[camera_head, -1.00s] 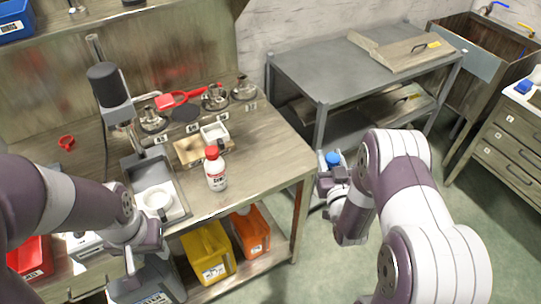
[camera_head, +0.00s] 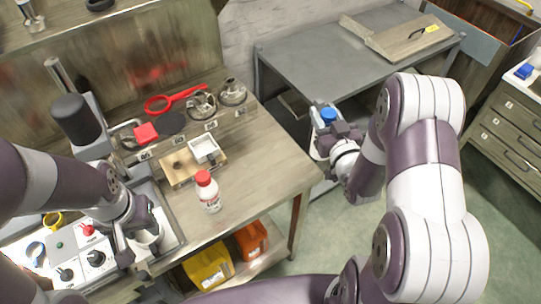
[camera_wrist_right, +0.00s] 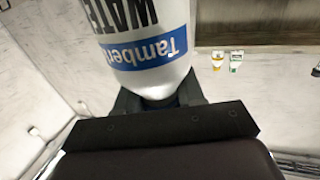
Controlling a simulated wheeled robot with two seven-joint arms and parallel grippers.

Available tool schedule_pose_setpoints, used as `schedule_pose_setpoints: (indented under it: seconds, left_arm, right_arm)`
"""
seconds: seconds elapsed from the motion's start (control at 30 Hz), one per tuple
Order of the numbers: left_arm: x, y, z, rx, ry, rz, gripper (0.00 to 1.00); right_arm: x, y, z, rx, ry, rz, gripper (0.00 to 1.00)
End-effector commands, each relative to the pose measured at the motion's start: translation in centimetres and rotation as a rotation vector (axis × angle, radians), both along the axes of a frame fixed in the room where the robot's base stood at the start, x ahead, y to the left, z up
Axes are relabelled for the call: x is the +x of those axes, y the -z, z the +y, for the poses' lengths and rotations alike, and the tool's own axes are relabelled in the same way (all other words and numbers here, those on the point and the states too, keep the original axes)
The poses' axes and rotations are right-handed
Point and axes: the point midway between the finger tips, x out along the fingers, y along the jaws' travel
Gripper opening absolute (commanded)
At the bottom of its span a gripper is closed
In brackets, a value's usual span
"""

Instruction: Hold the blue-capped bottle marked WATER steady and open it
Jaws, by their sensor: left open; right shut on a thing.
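The blue-capped bottle shows in the head view as a blue cap (camera_head: 328,115) over a mostly hidden white body. It is off the bench, right of it and in front of the grey metal table. My right gripper (camera_head: 340,133) is shut on this bottle. In the right wrist view the white bottle (camera_wrist_right: 145,35) carries the letters WATER, upside down, and a blue band; its far end is cut off. The dark jaws (camera_wrist_right: 160,100) are at the end of the bottle nearest the camera. My left gripper (camera_head: 138,246) is open and empty over the bench's left front, away from the bottle.
A red-capped white bottle (camera_head: 209,194) stands on the wooden bench (camera_head: 255,165). A wooden block with a white dish (camera_head: 204,149) lies behind it. A control box (camera_head: 82,255) is at the left. Yellow (camera_head: 208,270) and orange (camera_head: 250,241) bins sit below. The grey table (camera_head: 335,50) has clear room.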

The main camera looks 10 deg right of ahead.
Motion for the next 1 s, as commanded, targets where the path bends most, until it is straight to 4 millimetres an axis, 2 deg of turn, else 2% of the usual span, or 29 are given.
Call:
schedule_pose_setpoints:
  seconds: [0.07,0.3,0.4,0.5,0.57,0.7,0.8,1.0]
  left_arm:
    - [0.0,-0.2,0.0,0.0,0.0,0.0,0.43]
    - [0.0,-1.0,0.0,0.0,0.0,0.0,0.43]
    - [0.0,-1.2,0.0,0.0,0.0,0.0,0.43]
    - [0.0,-1.2,0.0,0.0,0.0,0.0,0.43]
    - [0.0,-1.2,0.0,0.0,0.0,0.0,0.43]
    - [0.0,-1.4,0.0,0.0,0.0,0.0,0.43]
    - [0.0,-1.4,0.0,0.0,0.0,0.0,0.43]
    - [0.0,-1.4,0.0,0.0,0.0,0.0,0.43]
  right_arm:
    - [0.2,0.4,0.8,0.001,-0.005,0.001,0.0]
    - [1.7,4.4,7.5,-0.001,-0.011,0.003,0.0]
    - [2.3,5.8,9.7,-0.001,-0.008,0.002,0.0]
    - [2.7,6.7,10.9,0.0,-0.004,-0.001,0.0]
    - [2.8,7.1,11.2,0.0,-0.002,0.001,0.0]
    - [2.8,9.7,11.3,-0.001,0.0,0.002,0.0]
    - [2.8,10.9,11.3,0.0,0.0,0.0,0.0]
    - [2.9,11.0,11.3,0.0,0.0,-0.002,0.0]
